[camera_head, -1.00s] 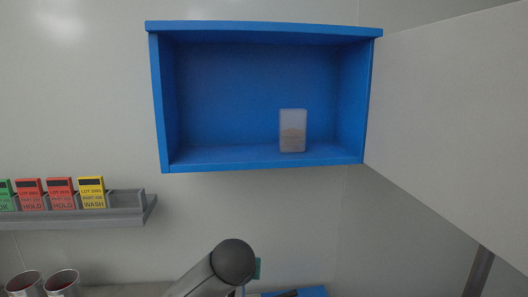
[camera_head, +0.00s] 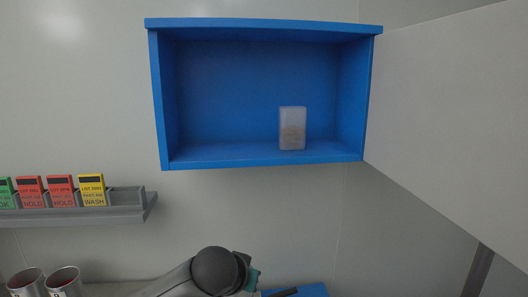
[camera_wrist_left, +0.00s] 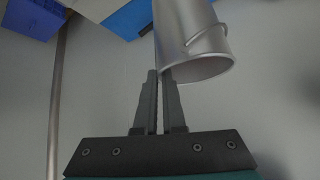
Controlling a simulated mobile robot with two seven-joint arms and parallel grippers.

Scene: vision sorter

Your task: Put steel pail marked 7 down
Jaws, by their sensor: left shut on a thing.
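A steel pail (camera_wrist_left: 195,30) shows at the top of the left wrist view, tilted, with its rim toward the camera. No number can be read on it there. My left gripper (camera_wrist_left: 160,75) is shut on the pail's edge, with its two fingers close together. In the head view my left arm shows at the bottom middle, but the held pail cannot be made out there. My right gripper is in neither view.
An open blue cabinet (camera_head: 158,100) holds a translucent container (camera_head: 292,129); its door (camera_head: 450,120) stands open at right. A grey rack (camera_head: 120,213) holds several coloured cards. Two steel pails (camera_head: 27,284) (camera_head: 64,283) stand at bottom left. Something blue (camera_head: 312,291) lies at the bottom.

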